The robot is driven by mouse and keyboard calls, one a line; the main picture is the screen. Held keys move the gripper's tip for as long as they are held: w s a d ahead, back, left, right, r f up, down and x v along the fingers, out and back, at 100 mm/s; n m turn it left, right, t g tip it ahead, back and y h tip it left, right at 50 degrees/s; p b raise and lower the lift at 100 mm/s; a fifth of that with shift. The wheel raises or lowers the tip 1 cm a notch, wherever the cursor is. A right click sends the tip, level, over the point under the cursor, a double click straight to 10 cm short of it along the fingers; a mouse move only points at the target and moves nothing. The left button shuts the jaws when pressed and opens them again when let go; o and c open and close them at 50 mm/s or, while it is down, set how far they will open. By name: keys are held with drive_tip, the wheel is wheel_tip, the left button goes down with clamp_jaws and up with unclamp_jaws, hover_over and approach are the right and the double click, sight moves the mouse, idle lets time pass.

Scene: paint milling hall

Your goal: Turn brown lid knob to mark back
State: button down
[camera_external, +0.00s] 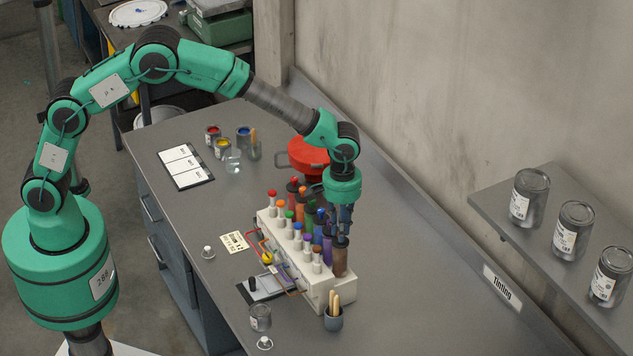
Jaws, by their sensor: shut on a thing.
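A white rack (313,290) on the grey bench holds a row of coloured bottles with knobs on their lids. The brown bottle (340,263) stands at the rack's near right end. Its dark brown lid knob (340,242) shows just under my gripper (342,229). My gripper points down from above and is shut on the brown lid knob, whose upper part the fingers hide. The mark on the lid is too small to see, so I cannot tell how the knob is turned.
Purple, blue and green bottles stand close beside the brown one. A grey cup (334,319) with wooden sticks stands just in front. A red round pan (308,155) lies behind the rack. The bench (420,300) is clear to the right, up to the wall.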

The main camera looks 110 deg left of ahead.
drive_tip(key=shift+d+n, duration=0.15)
drive_tip(key=shift+n, duration=0.85)
drive_tip(key=c, duration=1.6)
unclamp_jaws()
drive_tip(key=shift+c, duration=0.2)
drive_tip(key=shift+r, duration=0.15)
drive_tip(key=shift+r, duration=0.15)
wheel_tip(320, 180, up, 11)
drive_tip(key=shift+r, duration=0.2)
